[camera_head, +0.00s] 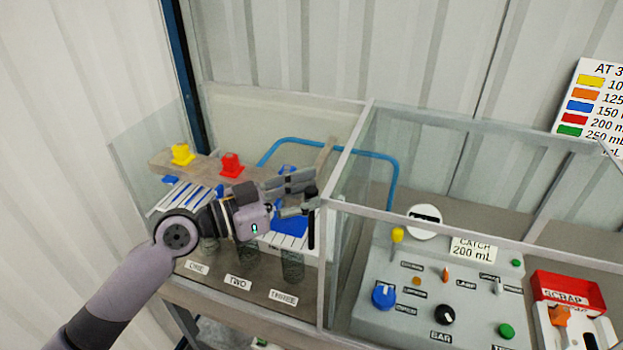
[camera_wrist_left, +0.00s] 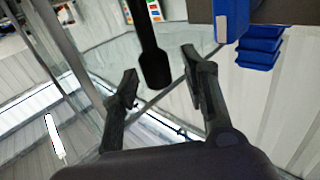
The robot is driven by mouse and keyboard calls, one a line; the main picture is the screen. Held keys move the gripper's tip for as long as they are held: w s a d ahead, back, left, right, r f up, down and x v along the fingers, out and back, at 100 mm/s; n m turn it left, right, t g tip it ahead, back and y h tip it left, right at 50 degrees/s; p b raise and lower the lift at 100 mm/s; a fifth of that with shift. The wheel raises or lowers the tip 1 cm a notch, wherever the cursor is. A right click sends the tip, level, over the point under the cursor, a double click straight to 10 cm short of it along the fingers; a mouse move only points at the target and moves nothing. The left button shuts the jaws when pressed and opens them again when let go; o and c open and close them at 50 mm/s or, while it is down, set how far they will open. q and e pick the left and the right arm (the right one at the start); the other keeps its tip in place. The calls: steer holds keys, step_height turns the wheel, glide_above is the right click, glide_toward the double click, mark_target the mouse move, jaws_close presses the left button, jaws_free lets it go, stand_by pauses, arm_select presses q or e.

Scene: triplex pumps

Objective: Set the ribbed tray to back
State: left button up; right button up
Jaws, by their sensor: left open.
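A white ribbed surface with blue strips, seemingly the ribbed tray (camera_head: 184,197), lies in the left bay behind my left arm in the head view. White ribs and a blue patch (camera_head: 290,222) also show right of the wrist; I cannot tell if they are one piece, as my arm hides the middle. A black upright handle (camera_head: 311,228) stands by the fingertips. A black paddle-ended bar (camera_wrist_left: 154,62) shows between the fingers in the wrist view. My left gripper (camera_head: 305,194) is open, with its fingers (camera_wrist_left: 160,78) apart; contact with the bar cannot be told.
Clear panels and a frame post (camera_head: 343,180) divide the left bay from the control panel (camera_head: 375,260). Yellow (camera_head: 182,154) and red (camera_head: 231,165) pieces sit on a shelf behind. A blue bent tube (camera_head: 395,185) runs behind. A red scrap bin (camera_head: 567,290) stands right.

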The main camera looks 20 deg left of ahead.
arm_select(q)
steer(key=shift+w+d, duration=0.15)
steer(key=shift+d, duration=0.1)
steer(key=shift+c, duration=0.3)
jaws_close()
stand_by(0.5)
